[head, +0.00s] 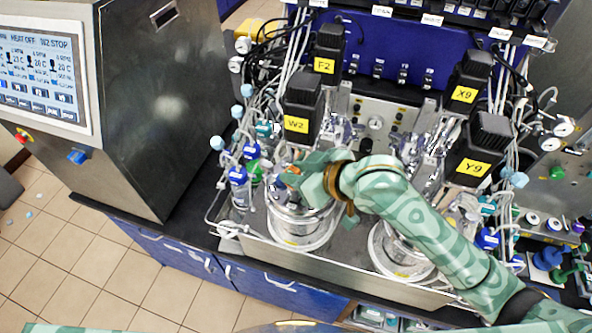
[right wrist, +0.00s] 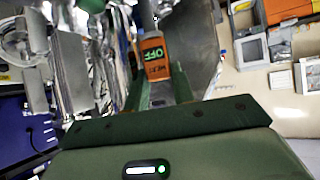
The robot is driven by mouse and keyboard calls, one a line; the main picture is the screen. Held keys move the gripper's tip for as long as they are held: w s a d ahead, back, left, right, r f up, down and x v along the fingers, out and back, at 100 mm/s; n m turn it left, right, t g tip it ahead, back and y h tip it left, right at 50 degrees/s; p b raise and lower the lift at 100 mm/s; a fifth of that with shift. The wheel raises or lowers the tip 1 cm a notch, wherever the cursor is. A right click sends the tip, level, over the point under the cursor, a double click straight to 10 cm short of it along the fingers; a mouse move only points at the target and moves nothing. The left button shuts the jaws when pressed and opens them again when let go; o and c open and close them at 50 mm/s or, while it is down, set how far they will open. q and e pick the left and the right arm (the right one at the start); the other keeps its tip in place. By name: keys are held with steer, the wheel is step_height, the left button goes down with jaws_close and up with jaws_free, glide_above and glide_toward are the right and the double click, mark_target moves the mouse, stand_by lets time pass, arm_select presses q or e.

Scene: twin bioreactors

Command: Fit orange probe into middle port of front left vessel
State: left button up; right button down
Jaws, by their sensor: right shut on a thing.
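My right gripper (head: 290,176) is over the top of this vessel and shut on the orange probe (right wrist: 155,60). In the right wrist view the probe is an orange block with a dark display reading OFF, between the fingers (right wrist: 155,92). Only a small orange bit of it shows in the head view (head: 294,169). The gripper and arm hide most of the lid, so I cannot tell the middle port or whether the probe touches it. My left gripper is out of view.
The motor W2 (head: 302,110) stands close behind the gripper. Bottles with blue caps (head: 239,187) and tubing crowd the left. A second front vessel (head: 398,255) stands to the right, below my arm. A control cabinet (head: 150,110) is at the left.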

steer(key=shift+d+f, duration=0.2)
steer(key=shift+f, duration=0.15)
steer(key=shift+f, duration=0.7)
steer(key=shift+f, duration=0.2)
steer(key=shift+f, duration=0.45)
steer(key=shift+f, duration=0.15)
stand_by(0.5)
steer(key=shift+f, duration=0.5)
steer(key=shift+f, duration=0.3)
stand_by(0.4)
